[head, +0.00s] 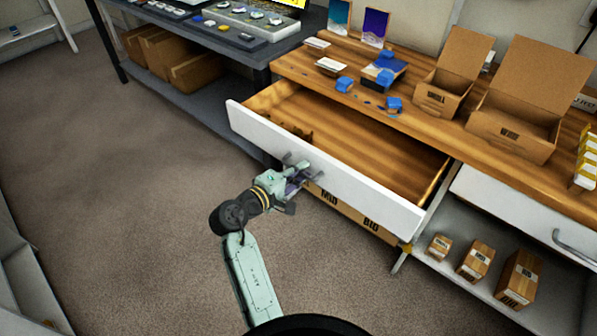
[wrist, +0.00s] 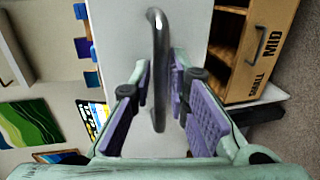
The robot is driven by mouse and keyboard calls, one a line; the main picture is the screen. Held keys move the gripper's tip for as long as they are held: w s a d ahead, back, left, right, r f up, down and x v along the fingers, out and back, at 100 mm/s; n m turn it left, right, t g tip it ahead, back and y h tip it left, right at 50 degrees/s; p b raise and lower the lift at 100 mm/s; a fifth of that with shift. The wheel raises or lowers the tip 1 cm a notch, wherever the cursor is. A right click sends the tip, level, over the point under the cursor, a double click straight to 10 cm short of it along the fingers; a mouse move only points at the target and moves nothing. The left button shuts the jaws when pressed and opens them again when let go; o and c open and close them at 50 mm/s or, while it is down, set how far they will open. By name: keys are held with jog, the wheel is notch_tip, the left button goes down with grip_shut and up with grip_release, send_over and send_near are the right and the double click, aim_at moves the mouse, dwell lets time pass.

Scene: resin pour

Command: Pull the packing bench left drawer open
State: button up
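The packing bench left drawer (head: 325,168) is pulled well out in the head view. Its white front stands away from the bench and its wooden inside shows, looking mostly empty. My gripper (head: 297,172) is at the middle of that front. In the wrist view the grey bar handle (wrist: 159,70) runs between the two purple-padded fingers of my gripper (wrist: 162,80). The fingers are apart, with a narrow gap on each side of the bar. In the head view the handle is mostly hidden by the gripper.
The wooden bench top (head: 400,122) holds open cardboard boxes (head: 519,105) and small blue items. The right drawer (head: 530,205) is shut, above a shelf of small boxes (head: 474,261). A dark table (head: 210,38) stands at the left. Carpet (head: 120,200) is clear left of my arm.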

jog(key=v, duration=1.2)
dwell(0.5)
